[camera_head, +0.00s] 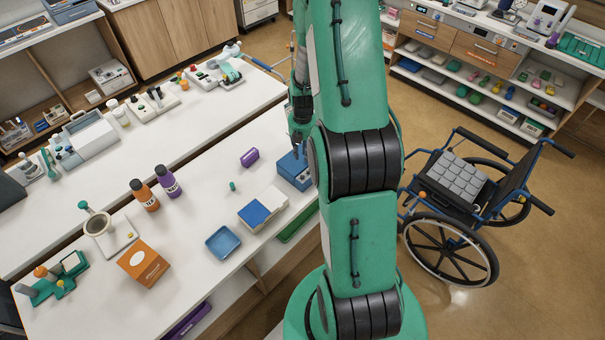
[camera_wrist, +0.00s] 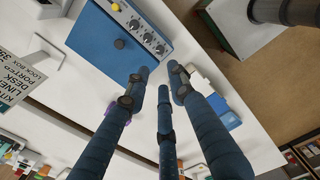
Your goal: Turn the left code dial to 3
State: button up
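The blue lock box (camera_head: 293,172) stands at the right edge of the near white table in the head view, partly hidden by my arm. In the wrist view the blue box (camera_wrist: 108,48) shows a pale panel with three dark dials in a slanting row: one dial (camera_wrist: 134,24), a middle dial (camera_wrist: 148,38) and another dial (camera_wrist: 160,49). Their settings are too small to read. My gripper (camera_wrist: 160,77) has its three dark blue fingers spread, with nothing between them. The fingertips appear apart from the dials. In the head view my gripper (camera_head: 299,140) is just above the box.
A yellow knob (camera_wrist: 118,44) is on the box. A sign (camera_wrist: 18,82) stands beside it. A white-and-blue block (camera_head: 257,212), purple block (camera_head: 250,157) and blue tray (camera_head: 223,243) lie nearby on the table. A wheelchair (camera_head: 460,200) stands on the floor at right.

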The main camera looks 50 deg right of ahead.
aim_at(302, 176)
jog(key=shift+f+p, duration=0.7)
jog(key=shift+f, duration=5.8)
grip_shut()
